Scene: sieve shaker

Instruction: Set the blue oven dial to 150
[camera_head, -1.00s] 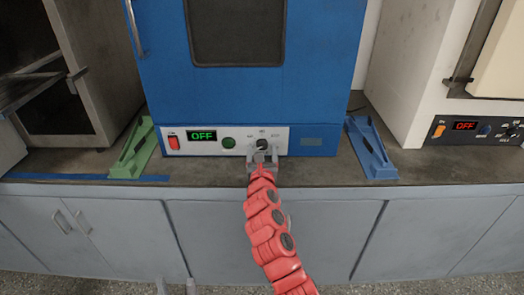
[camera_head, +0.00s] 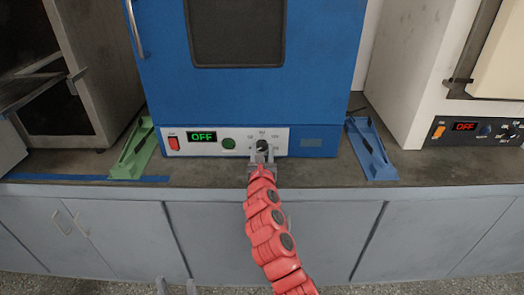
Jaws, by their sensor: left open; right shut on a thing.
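The blue oven (camera_head: 160,80) stands at the back of the counter. Its white control panel (camera_head: 215,150) carries a red switch (camera_head: 174,143), a display (camera_head: 202,136) reading OFF in green, and a round green button (camera_head: 228,143). The dial (camera_head: 263,143) is a small dark knob at the right of the panel, with printed marks around it too small to read. My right gripper (camera_head: 262,153) is at the dial, shut on it, and hides its lower part. My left gripper (camera_head: 176,286) is open and empty at the bottom edge, well below the counter.
A green bracket (camera_head: 133,150) and a blue bracket (camera_head: 371,150) lie on the counter (camera_head: 320,172) on either side of the oven. A white oven (camera_head: 425,60) stands at the right, a grey metal cabinet (camera_head: 95,60) at the left. The counter before the blue oven is otherwise clear.

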